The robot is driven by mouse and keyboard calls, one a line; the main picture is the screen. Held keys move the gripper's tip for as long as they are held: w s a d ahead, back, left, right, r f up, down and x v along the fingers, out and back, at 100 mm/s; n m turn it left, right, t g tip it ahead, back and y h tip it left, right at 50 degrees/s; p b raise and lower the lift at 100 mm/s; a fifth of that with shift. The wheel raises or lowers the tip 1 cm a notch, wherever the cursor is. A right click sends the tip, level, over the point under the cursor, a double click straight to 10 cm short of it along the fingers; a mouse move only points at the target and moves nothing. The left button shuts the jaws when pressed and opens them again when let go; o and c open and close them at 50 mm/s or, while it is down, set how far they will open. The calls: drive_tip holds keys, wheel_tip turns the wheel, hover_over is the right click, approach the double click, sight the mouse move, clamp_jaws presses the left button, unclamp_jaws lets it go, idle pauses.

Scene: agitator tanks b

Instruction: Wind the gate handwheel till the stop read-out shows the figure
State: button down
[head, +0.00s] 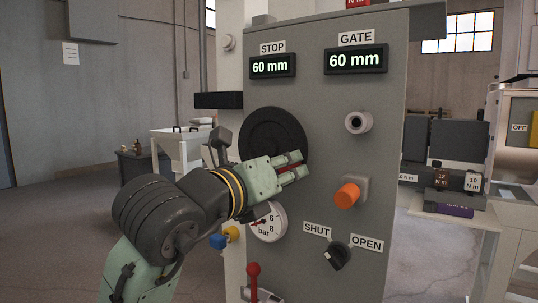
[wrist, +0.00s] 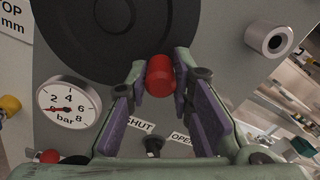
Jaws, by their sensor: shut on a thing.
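The gate handwheel is a black disc (head: 272,138) on the grey panel, partly hidden by my gripper in the head view. It also fills the upper left of the wrist view (wrist: 90,35). My gripper (head: 298,166) is at the wheel's lower right edge, shut on the red knob (wrist: 160,76), which sits between the fingertips in the wrist view. Only a little red shows between the fingers in the head view. The stop read-out (head: 273,65) shows 60 mm. The gate read-out (head: 356,60) also shows 60 mm.
An orange knob (head: 347,195) juts out just right of my gripper. A pale round fitting (head: 358,122) is above it. A SHUT/OPEN switch (head: 337,256), a bar gauge (head: 268,222) and a red-topped lever (head: 253,270) are below. A bench (head: 455,222) stands at right.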

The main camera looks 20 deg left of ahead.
drive_tip(key=shift+w+a+f+m+b, duration=0.15)
drive_tip(key=shift+a+f+m+b, duration=0.25)
drive_tip(key=shift+m, duration=0.4)
drive_tip(key=m, duration=0.1)
drive_tip(key=f+m+b, duration=0.1)
drive_tip(key=a+m, duration=0.1)
drive_tip(key=shift+w+a+f+b, duration=0.1)
drive_tip(key=shift+w+f+b, duration=0.15)
drive_tip(key=shift+b, duration=0.15)
drive_tip(key=shift+c, duration=2)
unclamp_jaws()
drive_tip(key=shift+s+m, duration=0.1)
drive_tip(key=shift+m, duration=0.2)
